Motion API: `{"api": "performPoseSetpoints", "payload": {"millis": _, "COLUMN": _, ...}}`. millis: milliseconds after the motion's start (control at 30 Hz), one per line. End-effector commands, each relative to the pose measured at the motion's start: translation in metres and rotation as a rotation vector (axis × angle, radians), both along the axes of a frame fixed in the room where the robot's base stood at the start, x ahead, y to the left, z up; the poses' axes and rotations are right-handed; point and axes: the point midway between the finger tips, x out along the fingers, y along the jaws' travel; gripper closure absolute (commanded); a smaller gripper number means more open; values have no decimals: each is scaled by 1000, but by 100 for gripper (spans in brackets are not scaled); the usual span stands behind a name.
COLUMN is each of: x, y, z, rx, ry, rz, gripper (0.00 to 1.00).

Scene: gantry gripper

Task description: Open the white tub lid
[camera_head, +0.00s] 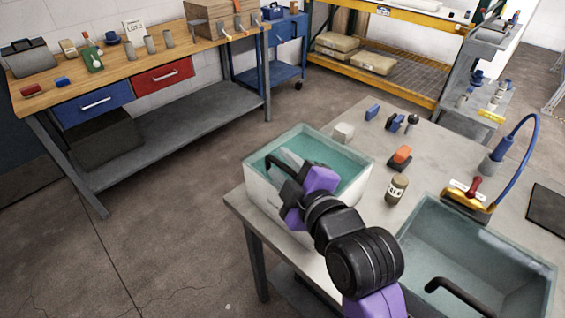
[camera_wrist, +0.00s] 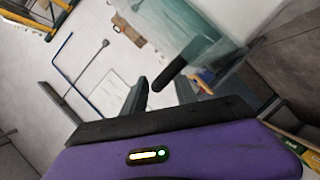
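The white tub (camera_head: 265,198) stands at the near left corner of the grey table, with teal across its top (camera_head: 320,150). I cannot tell clearly where its lid ends and its inside begins. Contact cannot be made out.
A second teal tub (camera_head: 415,240) with a black handle (camera_head: 460,293) is at the right. A labelled canister (camera_head: 397,190), an orange-topped block (camera_head: 401,156) and a pale block (camera_head: 343,132) stand beside the white tub. A blue hose (camera_head: 523,135) arches further right. A wooden workbench (camera_head: 110,75) is at the back left.

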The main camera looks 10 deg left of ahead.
Motion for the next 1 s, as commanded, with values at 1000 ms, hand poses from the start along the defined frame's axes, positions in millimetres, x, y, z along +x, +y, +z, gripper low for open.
{"api": "performPoseSetpoints", "payload": {"millis": 1000, "x": 3, "y": 1, "z": -1, "rx": -1, "ry": 0, "rz": -1, "gripper": 100}}
